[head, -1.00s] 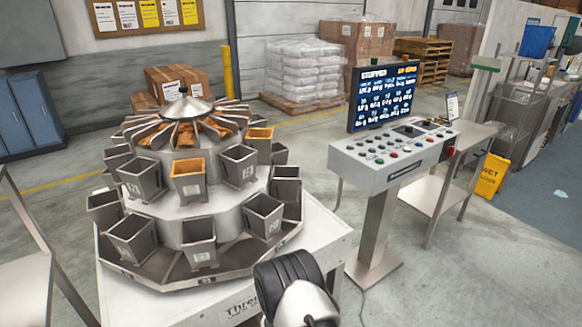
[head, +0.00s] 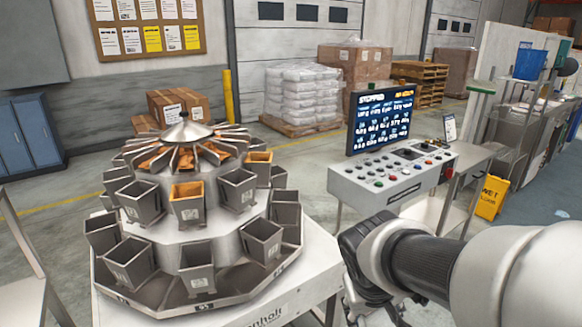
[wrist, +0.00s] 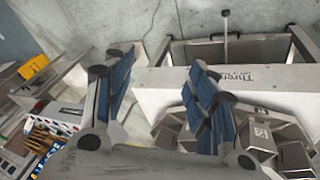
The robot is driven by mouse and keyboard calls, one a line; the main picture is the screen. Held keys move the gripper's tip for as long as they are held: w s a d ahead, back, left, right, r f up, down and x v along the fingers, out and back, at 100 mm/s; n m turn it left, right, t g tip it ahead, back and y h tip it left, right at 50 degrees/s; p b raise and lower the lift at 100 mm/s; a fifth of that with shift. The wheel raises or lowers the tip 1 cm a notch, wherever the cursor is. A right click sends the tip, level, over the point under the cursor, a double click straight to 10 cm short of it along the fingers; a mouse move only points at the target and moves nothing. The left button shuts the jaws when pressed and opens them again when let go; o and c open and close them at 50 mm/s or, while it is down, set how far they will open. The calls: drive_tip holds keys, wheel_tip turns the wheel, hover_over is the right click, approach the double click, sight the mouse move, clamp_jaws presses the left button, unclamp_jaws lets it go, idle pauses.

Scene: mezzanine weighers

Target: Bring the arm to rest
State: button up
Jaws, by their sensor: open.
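My arm (head: 440,262) reaches in from the right edge of the head view, in front of the control console. Its dark wrist end hangs low near the bottom edge, and the fingers are not clear there. In the wrist view my gripper (wrist: 160,60) is open, with two blue-padded fingers spread apart and nothing between them. Beyond the fingers lie the floor and the white weigher table (wrist: 190,80), upside down in that picture. The multihead weigher (head: 185,225) with its steel buckets stands left of my arm in the head view.
The control console (head: 390,180) with its lit screen (head: 381,120) stands just behind my arm. A steel side table (head: 470,152) and a yellow wet-floor sign (head: 491,197) are to its right. Open floor (head: 310,165) lies behind, before wrapped pallets (head: 303,92).

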drive_tip(key=s+r+y, duration=0.1)
drive_tip(key=s+r, duration=0.1)
drive_tip(key=s, duration=0.6)
drive_tip(key=s+a+r+m+t+y, duration=0.1)
drive_tip(key=s+r, duration=0.1)
drive_tip(key=s, duration=0.6)
drive_tip(key=shift+r, duration=0.35)
